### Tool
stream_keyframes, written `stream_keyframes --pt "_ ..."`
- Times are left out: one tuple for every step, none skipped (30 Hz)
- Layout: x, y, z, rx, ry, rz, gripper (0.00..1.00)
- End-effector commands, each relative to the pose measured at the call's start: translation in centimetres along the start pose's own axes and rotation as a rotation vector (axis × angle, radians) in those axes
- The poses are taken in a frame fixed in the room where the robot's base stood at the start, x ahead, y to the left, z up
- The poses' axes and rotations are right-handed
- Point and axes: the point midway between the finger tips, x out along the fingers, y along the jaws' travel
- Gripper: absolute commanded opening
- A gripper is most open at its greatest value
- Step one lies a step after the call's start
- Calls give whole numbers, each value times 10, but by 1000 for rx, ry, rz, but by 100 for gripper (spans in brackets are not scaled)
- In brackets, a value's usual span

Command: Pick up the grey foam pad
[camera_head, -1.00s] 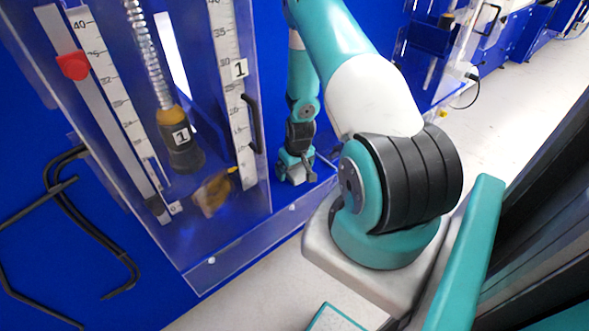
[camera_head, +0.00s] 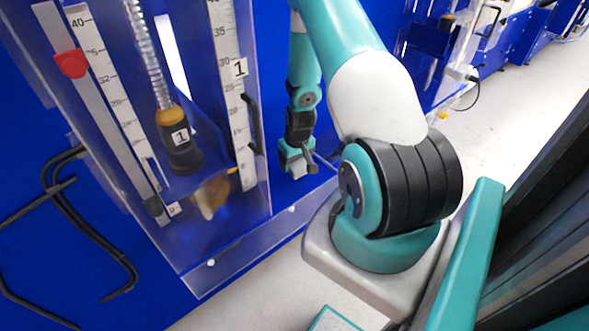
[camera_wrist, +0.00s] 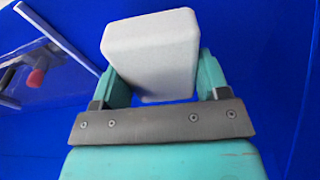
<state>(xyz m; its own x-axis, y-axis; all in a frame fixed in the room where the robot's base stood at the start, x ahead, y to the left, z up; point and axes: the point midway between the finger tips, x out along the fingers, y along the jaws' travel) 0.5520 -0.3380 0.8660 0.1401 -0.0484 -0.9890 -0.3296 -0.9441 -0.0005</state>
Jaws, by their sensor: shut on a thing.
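The grey foam pad (camera_wrist: 152,52) is a pale, rounded block in the wrist view. It sits between the two teal fingers of my gripper (camera_wrist: 158,80), which is shut on it. Blue surface shows all around the pad in that view. In the head view my gripper (camera_head: 293,163) hangs beside the right edge of the clear test case, in front of the blue panel.
The clear test case (camera_head: 210,262) stands at the left, with white scales (camera_head: 230,60), a red slider (camera_head: 71,63), a spring plunger (camera_head: 180,147) and a black door handle (camera_head: 253,125). Black bent rods (camera_head: 75,210) are at far left. Pale floor (camera_head: 520,120) is open at right.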

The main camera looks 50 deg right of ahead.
Motion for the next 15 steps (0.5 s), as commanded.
stream_keyframes --pt "-13 1 -4 0 8 3 46" --pt "-22 1 -5 0 8 3 46" --pt "-34 1 -8 -1 10 4 46" --pt "-43 1 -8 -1 9 3 46" --pt "-52 1 -10 -1 10 3 46" --pt "-63 1 -12 -1 9 3 46" --pt "-72 1 -12 -1 9 3 46" --pt "-80 0 -13 -1 9 3 46" --pt "-91 1 -16 -1 9 3 46" --pt "-99 0 -16 0 9 3 46" --pt "-106 0 -17 0 8 3 46" --pt "-116 0 -19 0 8 3 46" --pt "-122 0 -20 0 8 3 46" --pt "-128 0 -20 0 6 2 46" --pt "-135 0 -21 0 6 2 46"
